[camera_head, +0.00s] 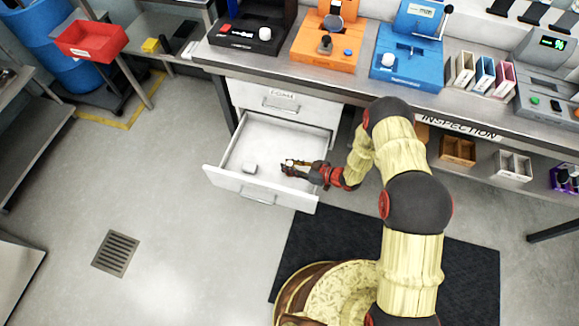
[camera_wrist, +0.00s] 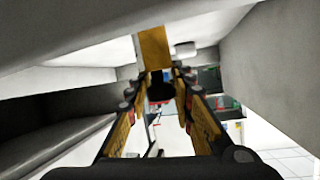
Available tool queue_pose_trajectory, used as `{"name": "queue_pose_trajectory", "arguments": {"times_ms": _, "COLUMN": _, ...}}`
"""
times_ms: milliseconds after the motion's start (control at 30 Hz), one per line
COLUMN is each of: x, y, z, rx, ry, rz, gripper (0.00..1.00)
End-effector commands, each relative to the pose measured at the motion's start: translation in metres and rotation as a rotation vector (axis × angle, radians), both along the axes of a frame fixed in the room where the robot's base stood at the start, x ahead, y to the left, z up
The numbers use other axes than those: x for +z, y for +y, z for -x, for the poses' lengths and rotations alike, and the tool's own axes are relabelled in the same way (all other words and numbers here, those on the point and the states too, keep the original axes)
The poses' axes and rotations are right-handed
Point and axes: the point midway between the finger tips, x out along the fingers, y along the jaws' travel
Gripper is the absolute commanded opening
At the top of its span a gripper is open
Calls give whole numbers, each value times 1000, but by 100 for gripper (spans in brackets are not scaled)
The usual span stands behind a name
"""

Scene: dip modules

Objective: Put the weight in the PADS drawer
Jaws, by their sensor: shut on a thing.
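My gripper (camera_head: 287,167) is inside the open lower drawer, near its right side and above its floor. In the wrist view its two fingers (camera_wrist: 160,75) close on a brass-yellow piece, which looks to be the weight (camera_wrist: 155,47). In the head view the weight is too small to make out clearly at the fingertips. The open drawer (camera_head: 262,186) is white and pulled well out. Its label cannot be read, so I cannot tell from it whether this is the PADS drawer.
A closed drawer (camera_head: 285,103) with a label sits directly above the open one. The workbench (camera_head: 300,75) above holds black, orange and blue stations. A red bin (camera_head: 91,40) stands at the upper left. The floor left of the drawer is clear, apart from a drain grate (camera_head: 115,253).

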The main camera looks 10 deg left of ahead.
Motion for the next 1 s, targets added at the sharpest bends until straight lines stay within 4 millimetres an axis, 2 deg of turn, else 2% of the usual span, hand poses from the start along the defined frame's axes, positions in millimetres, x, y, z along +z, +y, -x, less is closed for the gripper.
{"name": "queue_pose_trajectory", "arguments": {"times_ms": 367, "x": -2, "y": 0, "z": -2, "rx": 0, "ry": -4, "rz": -3, "gripper": 0}}
{"name": "queue_pose_trajectory", "arguments": {"times_ms": 400, "x": -3, "y": 0, "z": -1, "rx": -1, "ry": -2, "rz": 0, "gripper": 24}}
{"name": "queue_pose_trajectory", "arguments": {"times_ms": 700, "x": -3, "y": 0, "z": -1, "rx": -1, "ry": -2, "rz": 0, "gripper": 42}}
{"name": "queue_pose_trajectory", "arguments": {"times_ms": 1000, "x": -2, "y": 0, "z": -1, "rx": -1, "ry": -2, "rz": 0, "gripper": 42}}
